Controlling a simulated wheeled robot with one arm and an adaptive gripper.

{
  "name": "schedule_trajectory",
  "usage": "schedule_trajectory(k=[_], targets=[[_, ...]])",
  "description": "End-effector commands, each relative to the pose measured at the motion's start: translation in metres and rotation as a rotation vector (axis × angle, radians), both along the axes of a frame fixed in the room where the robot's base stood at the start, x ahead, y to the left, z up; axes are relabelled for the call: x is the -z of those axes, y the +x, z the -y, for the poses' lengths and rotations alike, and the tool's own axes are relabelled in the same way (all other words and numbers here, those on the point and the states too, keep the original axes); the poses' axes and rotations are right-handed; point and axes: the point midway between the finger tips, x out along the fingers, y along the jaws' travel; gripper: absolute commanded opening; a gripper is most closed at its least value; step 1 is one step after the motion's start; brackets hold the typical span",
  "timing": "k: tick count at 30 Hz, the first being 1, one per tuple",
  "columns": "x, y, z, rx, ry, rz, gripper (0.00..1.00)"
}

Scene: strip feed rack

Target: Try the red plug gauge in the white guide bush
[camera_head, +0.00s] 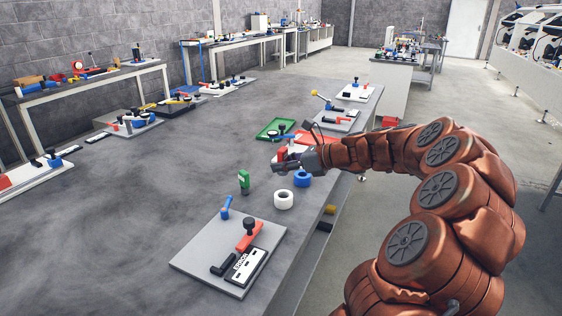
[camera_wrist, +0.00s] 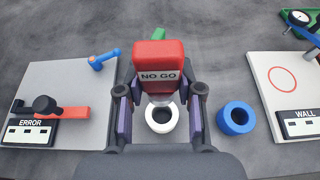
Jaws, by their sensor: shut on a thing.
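My gripper (camera_wrist: 160,105) is shut on the red plug gauge (camera_wrist: 159,60), a red block labelled NO GO with a short metal pin below it. In the head view the gauge (camera_head: 282,154) is held in my gripper (camera_head: 283,164), clear of the table. The white guide bush (camera_wrist: 151,118) stands on the table with its dark hole facing up, and it also shows in the head view (camera_head: 284,205). In the wrist view the pin's lower end overlaps the bush's far rim. In the head view a gap shows between my gripper and the bush.
A blue bush (camera_wrist: 226,122) stands right of the white one. A green block (camera_head: 244,178) stands to the left. A grey plate labelled ERROR (camera_head: 200,260) with a red clamp lies nearer. A white WALL plate (camera_wrist: 268,72) lies to the right in the wrist view. The left tabletop is mostly clear.

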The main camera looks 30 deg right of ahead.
Motion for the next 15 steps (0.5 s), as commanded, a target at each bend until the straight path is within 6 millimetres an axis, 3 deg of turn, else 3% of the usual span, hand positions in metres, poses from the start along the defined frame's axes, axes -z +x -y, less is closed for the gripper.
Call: schedule_trajectory(k=[10,15], targets=[[-0.004,-0.003,0.002,-0.005,0.001,-0.001,0.0],[0.015,-0.003,0.003,-0.004,0.003,-0.001,0.0]])
